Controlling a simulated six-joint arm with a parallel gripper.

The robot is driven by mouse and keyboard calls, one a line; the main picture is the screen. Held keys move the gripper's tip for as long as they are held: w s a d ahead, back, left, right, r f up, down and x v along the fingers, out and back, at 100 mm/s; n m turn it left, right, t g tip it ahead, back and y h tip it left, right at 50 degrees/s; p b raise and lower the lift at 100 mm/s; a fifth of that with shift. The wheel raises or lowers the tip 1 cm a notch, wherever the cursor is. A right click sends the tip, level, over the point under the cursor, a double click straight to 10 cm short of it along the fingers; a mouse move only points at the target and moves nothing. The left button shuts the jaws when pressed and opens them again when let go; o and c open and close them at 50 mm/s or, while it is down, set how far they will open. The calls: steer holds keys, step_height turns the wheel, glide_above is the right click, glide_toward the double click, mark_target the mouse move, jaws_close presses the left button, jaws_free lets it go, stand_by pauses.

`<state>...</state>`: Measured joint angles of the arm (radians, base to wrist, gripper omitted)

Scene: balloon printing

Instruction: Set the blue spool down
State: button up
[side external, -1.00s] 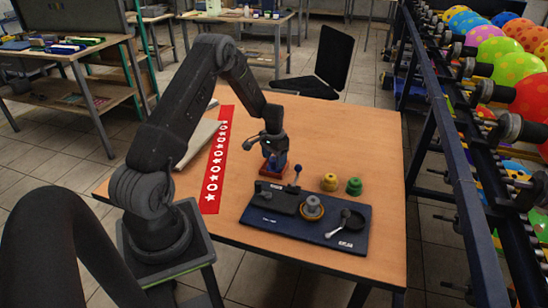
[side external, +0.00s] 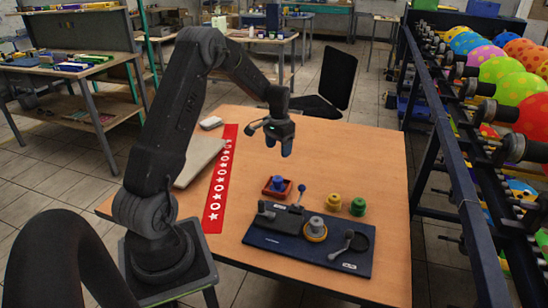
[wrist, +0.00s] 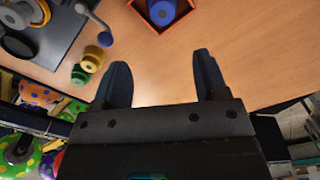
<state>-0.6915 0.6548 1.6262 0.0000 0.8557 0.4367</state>
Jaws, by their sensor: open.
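The blue spool (side external: 278,183) stands in a small red-brown tray (side external: 267,190) on the table, behind the dark blue board. It also shows in the wrist view (wrist: 162,12) at the top edge, inside the tray (wrist: 187,5), partly cut off by the frame. My gripper (side external: 280,148) is raised above and behind the tray, clear of the spool. In the wrist view its two fingers (wrist: 160,78) are spread with only bare table between them.
A dark blue board (side external: 285,250) holds a fixture, a blue-knobbed lever (side external: 301,192) and a grey-yellow round part (side external: 315,230). A yellow spool (side external: 333,201) and a green spool (side external: 358,206) stand right of the tray. A red star-printed strip (side external: 220,180) lies at left.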

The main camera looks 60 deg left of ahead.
steer(key=s+d+r+m+t+y, duration=0.1)
steer(key=s+d+r+t, duration=0.15)
steer(key=d+r, duration=1.35)
steer(key=s+d+r+m+t+h, duration=0.1)
steer(key=s+d+r+m+t, duration=0.1)
steer(key=s+d, duration=1.3)
steer(key=shift+s+d+r+t, duration=0.35)
steer(key=shift+s+r+t, duration=0.3)
steer(key=shift+s, duration=0.45)
steer(key=shift+r, duration=0.1)
